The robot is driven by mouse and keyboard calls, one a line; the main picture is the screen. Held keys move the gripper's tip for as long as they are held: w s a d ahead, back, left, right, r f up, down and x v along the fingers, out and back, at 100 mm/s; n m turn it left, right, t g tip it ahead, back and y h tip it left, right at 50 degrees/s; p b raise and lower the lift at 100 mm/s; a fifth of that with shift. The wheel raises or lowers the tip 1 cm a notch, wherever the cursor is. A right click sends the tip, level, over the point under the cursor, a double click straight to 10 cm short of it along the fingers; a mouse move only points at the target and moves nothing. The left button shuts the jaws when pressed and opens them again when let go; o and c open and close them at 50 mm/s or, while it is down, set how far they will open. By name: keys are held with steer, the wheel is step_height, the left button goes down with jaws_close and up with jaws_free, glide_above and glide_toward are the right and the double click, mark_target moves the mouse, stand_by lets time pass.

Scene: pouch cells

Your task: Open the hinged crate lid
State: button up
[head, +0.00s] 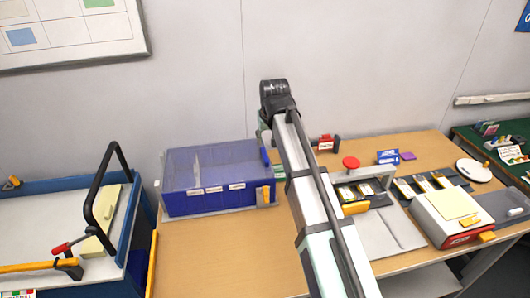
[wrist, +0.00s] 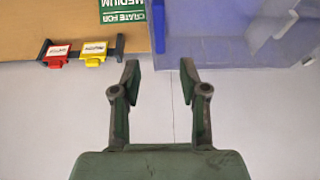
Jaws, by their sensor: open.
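The crate (head: 180,206) is a blue box with a see-through bluish lid (head: 215,163), standing on the wooden table left of my arm. The lid looks shut. Several pale labels sit on its front. In the head view my arm hides the gripper.
The wrist view shows a red clip (wrist: 58,56) and a yellow clip (wrist: 93,54) on a dark rack beside a green label (wrist: 121,10). A blue cart with a black handle (head: 92,185) stands left. A red button (head: 351,162) and a white-and-red device (head: 455,215) are right. Bare table (head: 205,255) lies in front.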

mark_target(265, 155)
steer(key=p+x, duration=0.2)
steer(key=x, duration=0.9)
steer(key=shift+f, duration=0.15)
jaws_close()
